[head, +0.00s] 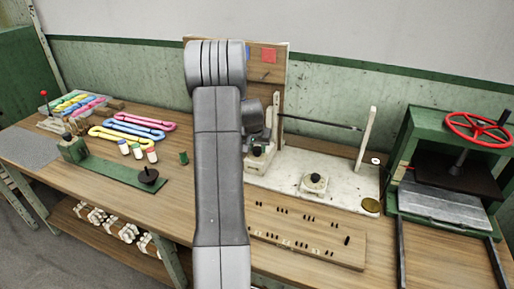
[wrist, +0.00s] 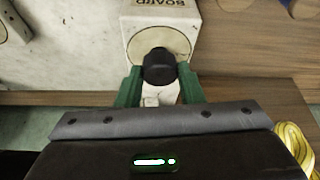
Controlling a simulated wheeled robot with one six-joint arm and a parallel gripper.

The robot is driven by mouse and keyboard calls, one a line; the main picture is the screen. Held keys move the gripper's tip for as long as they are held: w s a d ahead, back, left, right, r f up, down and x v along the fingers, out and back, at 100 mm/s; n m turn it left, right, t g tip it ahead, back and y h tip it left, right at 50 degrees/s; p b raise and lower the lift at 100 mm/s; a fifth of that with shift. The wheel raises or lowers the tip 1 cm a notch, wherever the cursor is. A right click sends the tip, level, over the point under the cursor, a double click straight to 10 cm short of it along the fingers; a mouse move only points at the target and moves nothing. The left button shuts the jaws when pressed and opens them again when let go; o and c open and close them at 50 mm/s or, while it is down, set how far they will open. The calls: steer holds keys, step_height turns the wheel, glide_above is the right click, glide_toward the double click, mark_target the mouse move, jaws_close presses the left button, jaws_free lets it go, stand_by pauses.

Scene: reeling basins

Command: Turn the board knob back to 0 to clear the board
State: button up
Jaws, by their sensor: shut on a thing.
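In the wrist view a white box (wrist: 190,22) carries the word BOARD, which reads upside down. On its face is a round beige dial plate (wrist: 136,47) with a black knob (wrist: 159,66) in its middle. The green jaws of my gripper (wrist: 160,76) stand on either side of the knob and are shut on it. No scale marks or numbers can be read around the dial, so the knob's setting cannot be told.
The bench holds a pale slab (head: 346,181) with a thin dark rod (head: 320,122) above it, and a peg-holed wooden board (head: 300,235) in front. A green press with a red wheel (head: 478,128) stands at right. Coloured skeins (head: 135,126) and small jars (head: 138,151) lie at left.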

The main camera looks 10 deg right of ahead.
steer(key=shift+d+n+t+y, duration=0.1)
steer(key=shift+n+t+y, duration=0.35)
steer(key=shift+n, duration=1.05)
steer(key=o, duration=1)
steer(key=shift+r, duration=0.1)
steer(key=b+v, duration=0.2)
steer(key=v, duration=1.1)
steer(key=shift+r, duration=0.4)
steer(key=shift+w+d+f, duration=0.1)
steer(key=shift+w, duration=0.05)
steer(key=shift+g, duration=0.25)
steer(key=p+x, duration=0.1)
steer(key=x, duration=1.2)
steer(key=shift+w+f+p, duration=0.15)
steer(key=shift+f+p, duration=0.2)
steer(key=shift+f, duration=0.05)
steer(key=shift+r, duration=0.1)
